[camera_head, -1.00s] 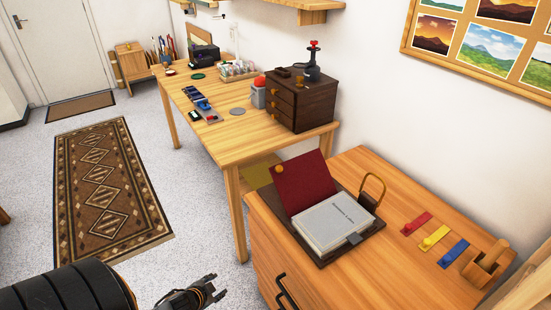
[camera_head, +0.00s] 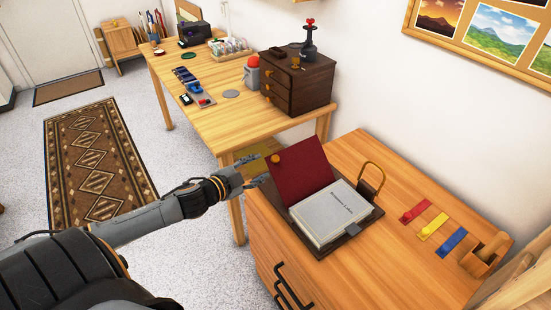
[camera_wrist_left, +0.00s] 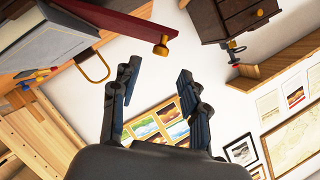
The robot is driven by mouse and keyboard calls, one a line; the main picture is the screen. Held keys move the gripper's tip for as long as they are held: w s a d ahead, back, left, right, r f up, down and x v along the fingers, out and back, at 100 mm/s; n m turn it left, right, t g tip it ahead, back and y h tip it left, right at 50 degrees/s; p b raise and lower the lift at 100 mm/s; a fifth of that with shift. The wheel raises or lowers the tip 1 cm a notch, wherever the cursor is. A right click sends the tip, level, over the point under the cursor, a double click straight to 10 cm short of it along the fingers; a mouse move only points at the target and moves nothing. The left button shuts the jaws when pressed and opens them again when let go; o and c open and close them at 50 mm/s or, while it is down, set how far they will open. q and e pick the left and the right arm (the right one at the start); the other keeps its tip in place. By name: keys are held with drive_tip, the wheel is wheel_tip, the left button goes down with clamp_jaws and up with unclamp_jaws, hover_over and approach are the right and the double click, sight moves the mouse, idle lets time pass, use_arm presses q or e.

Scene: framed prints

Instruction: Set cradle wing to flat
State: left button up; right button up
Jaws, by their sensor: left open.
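The cradle wing is a dark red panel (camera_head: 304,175) with an orange-gold knob (camera_head: 276,158) near its upper left corner. It stands raised and tilted beside a grey book (camera_head: 331,215) that lies on a dark cradle base (camera_head: 370,219) on the wooden cabinet. My left gripper (camera_head: 263,171) is open and empty just left of the wing, close to the knob. In the left wrist view, the wing (camera_wrist_left: 105,20) and knob (camera_wrist_left: 161,47) show beyond the open fingers (camera_wrist_left: 157,85), with the knob apart from them. My right gripper is not in view.
A brass loop (camera_head: 374,175) stands at the cradle's far right. Red (camera_head: 415,211), yellow (camera_head: 434,228) and blue (camera_head: 452,243) strips and a wooden holder (camera_head: 482,254) lie farther right. A long table (camera_head: 215,125) with a dark drawer box (camera_head: 298,83) stands behind.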

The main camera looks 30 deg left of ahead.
sight(273, 160)
use_arm(q)
drive_tip(key=x, duration=0.9)
drive_tip(key=shift+p, duration=0.3)
clamp_jaws()
